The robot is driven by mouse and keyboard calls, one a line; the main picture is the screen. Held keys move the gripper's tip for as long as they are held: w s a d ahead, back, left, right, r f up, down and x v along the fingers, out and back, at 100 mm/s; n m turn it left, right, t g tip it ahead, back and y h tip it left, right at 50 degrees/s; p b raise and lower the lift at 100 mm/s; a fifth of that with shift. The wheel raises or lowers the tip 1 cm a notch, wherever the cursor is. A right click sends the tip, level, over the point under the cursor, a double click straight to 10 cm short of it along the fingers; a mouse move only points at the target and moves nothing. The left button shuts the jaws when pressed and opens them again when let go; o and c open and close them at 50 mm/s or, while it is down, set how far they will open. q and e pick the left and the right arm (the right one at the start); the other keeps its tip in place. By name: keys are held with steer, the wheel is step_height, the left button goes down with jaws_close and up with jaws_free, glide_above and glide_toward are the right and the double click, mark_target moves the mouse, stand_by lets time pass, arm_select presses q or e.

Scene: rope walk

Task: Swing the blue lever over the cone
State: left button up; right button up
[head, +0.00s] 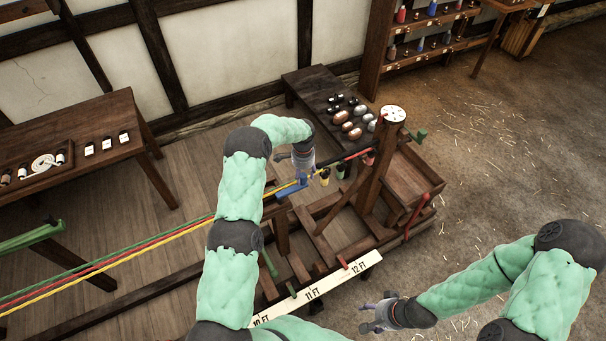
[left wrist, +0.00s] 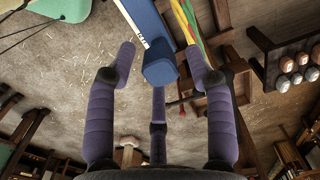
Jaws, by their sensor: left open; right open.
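The blue lever (head: 291,188) lies near the post end of the rope frame, beside the converging strands. In the left wrist view the lever (left wrist: 160,62) shows its blunt blue end between my finger tips; I cannot tell whether they touch it. My left gripper (head: 301,165) is open just above the lever, and its three spread fingers also show in the left wrist view (left wrist: 159,66). My right gripper (head: 376,317) is open and empty, low and right of the measuring strip. I cannot make out the cone clearly near the lever and strands.
Green, red and yellow strands (head: 130,248) run from the left to the frame. A wooden post (head: 371,180) with a white disc (head: 393,114) stands to the right. A dark bench (head: 310,84) with bobbins is behind.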

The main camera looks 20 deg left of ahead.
arm_select(q)
steer(key=shift+f, duration=0.35)
steer(key=shift+c, duration=0.3)
jaws_close()
